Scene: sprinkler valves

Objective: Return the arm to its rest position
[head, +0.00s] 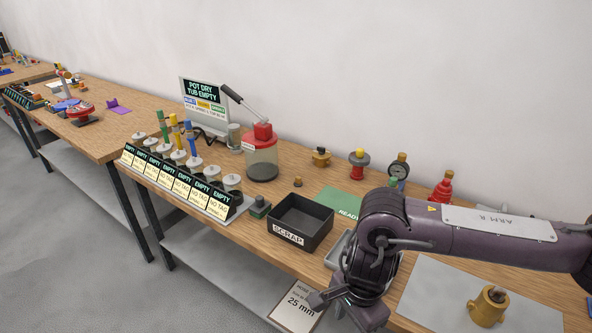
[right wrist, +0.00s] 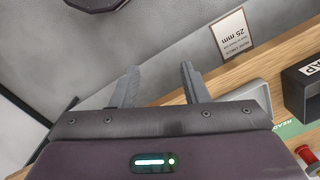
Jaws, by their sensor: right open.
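My right arm (head: 480,228), marked "ARM R", reaches in from the right over the workbench, with its wrist bent downward. My right gripper (head: 338,306) is at the bench's front edge, beside the card reading "25 mm" (head: 297,305). In the right wrist view my right gripper (right wrist: 158,78) has its two fingers apart, with nothing between them but grey floor and the bench edge behind. My left arm and gripper are not in view.
A black scrap bin (head: 300,222) stands left of my wrist. A green mat (head: 340,201) and a grey tray, partly hidden, are close by. A brass part (head: 488,305) rests on a pale sheet (head: 440,285). Valves stand along the back. A rack of posts (head: 185,185) is further left.

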